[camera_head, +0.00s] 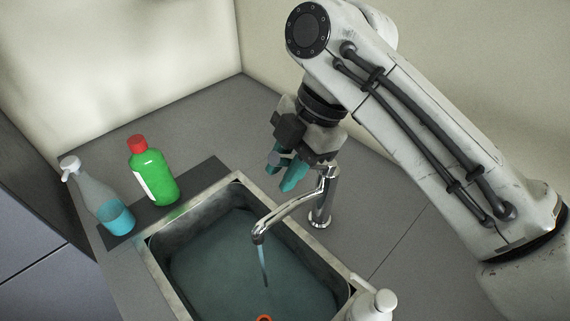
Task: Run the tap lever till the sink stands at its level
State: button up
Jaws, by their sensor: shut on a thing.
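A metal sink (165,280) is set in the grey worktop, with dark bluish water (230,265) standing in it below the rim. A chrome tap (322,200) stands at the sink's far right side, its spout reaching over the basin. A stream of water (264,265) runs from the spout into the sink. My gripper (284,170) is at the top of the tap, its teal fingers shut on the tap lever. The lever is mostly hidden by the fingers. No level mark can be made out on the sink wall.
A green bottle with a red cap (152,172) and a clear spray bottle with blue liquid (108,205) stand left of the sink on a dark mat (205,175). A white bottle (375,306) stands at the front right. An orange ring-like thing (264,318) shows at the bottom edge.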

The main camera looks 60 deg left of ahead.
grip_shut()
jog(key=f+t+b, duration=0.1)
jog(key=s+f+t+b, duration=0.1)
jog(key=f+b, duration=0.1)
jog(key=shift+s+d+f+t+y, duration=0.25)
jog(key=shift+s+f+t+y, duration=0.05)
jog(key=shift+t+y, duration=0.1)
jog(key=shift+s+d+f+t+y+b, duration=0.1)
jog(key=shift+s+f+t+y+b, duration=0.15)
jog(key=shift+f+t+b, duration=0.4)
jog(key=shift+r, duration=0.1)
jog(key=o, duration=0.6)
grip_release()
jog(key=shift+o, duration=0.2)
